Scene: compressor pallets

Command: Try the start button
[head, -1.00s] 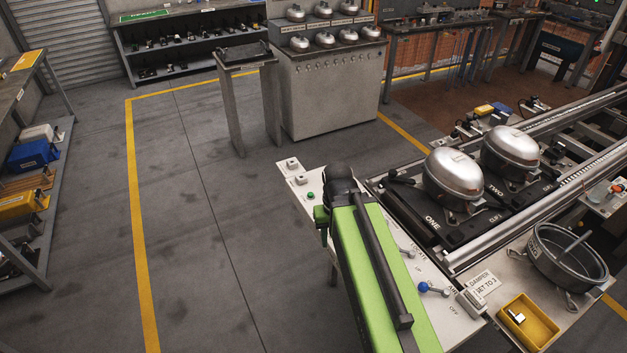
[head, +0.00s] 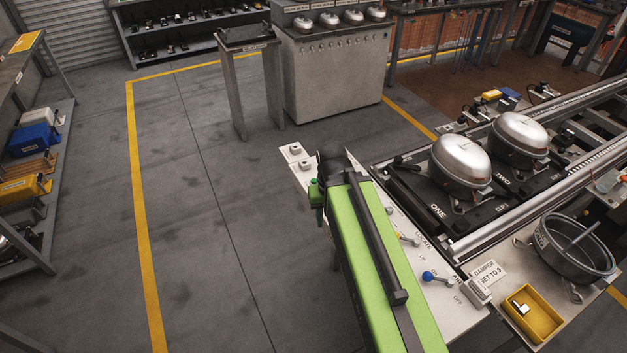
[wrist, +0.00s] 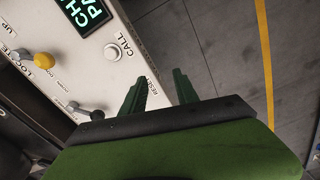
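The pale control panel (head: 296,178) carries two small pale buttons (head: 299,156) at its far end. I cannot make out a start button now; my arm and gripper cover that part of the panel in the head view. My gripper (head: 317,197) is at the panel's left edge. In the wrist view its two green fingers (wrist: 160,88) stand apart with nothing between them. The left finger is over the panel by the RESET label, and the right finger shows against the floor. A white button (wrist: 112,52) marked CALL lies ahead of the left finger.
In the wrist view the panel also bears a lit green display (wrist: 84,14), a yellow knob (wrist: 43,60) and a dark lever (wrist: 97,114). A blue-knobbed lever (head: 428,276), a yellow tray (head: 545,325) and two silver compressors (head: 461,160) are to the right. Floor left of the panel is clear.

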